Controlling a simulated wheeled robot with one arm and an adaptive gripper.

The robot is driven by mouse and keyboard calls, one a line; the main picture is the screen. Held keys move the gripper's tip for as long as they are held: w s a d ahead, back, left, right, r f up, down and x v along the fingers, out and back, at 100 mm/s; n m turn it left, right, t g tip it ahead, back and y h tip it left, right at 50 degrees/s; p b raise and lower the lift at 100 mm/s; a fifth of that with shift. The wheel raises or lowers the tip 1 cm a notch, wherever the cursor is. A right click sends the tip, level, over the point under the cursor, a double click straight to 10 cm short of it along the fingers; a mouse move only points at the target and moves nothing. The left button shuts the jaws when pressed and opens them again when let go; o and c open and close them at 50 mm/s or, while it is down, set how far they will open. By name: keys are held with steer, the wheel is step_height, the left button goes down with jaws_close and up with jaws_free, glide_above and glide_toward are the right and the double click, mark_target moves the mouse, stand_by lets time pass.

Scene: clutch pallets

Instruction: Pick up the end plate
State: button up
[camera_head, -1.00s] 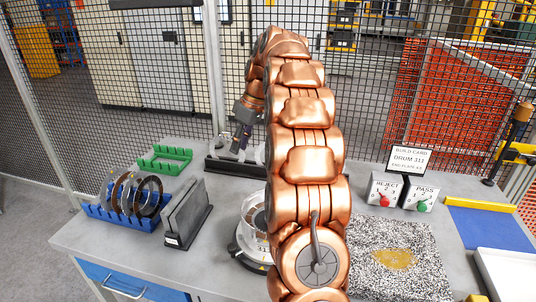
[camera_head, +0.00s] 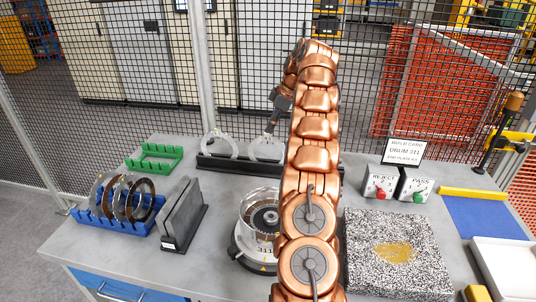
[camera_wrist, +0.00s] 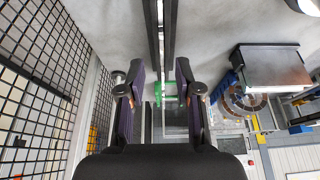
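Two pale ring-shaped plates stand upright in a black rack at the back of the bench, a left ring (camera_head: 208,146) and a right ring (camera_head: 254,148). They look like the end plates, but I cannot read any mark on them. My gripper (camera_head: 270,130) is at the right ring, partly hidden by my arm. In the wrist view my gripper (camera_wrist: 158,92) has its two fingers apart, with nothing visibly held. The dark rack (camera_wrist: 153,35) runs up the picture between the fingers. Whether a plate edge lies between the fingertips I cannot tell. The build card (camera_head: 403,151) reads drum 311.
A clear drum (camera_head: 246,211) sits on a round base beside my arm. A blue rack of discs (camera_head: 111,221), a grey upright block (camera_head: 183,213) and a green rack (camera_head: 154,163) stand left. Reject and pass boxes (camera_head: 381,184) and a speckled pad (camera_head: 365,273) are right. Mesh fence (camera_head: 110,85) is behind.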

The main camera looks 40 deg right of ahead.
mark_target(265, 137)
steer(key=shift+w+a+f, duration=0.25)
steer(key=shift+f, duration=0.4)
steer(key=shift+f, duration=0.1)
steer(key=shift+s+p+x, duration=0.2)
steer(key=shift+p+x, duration=0.6)
steer(key=shift+x, duration=1.75)
jaws_close()
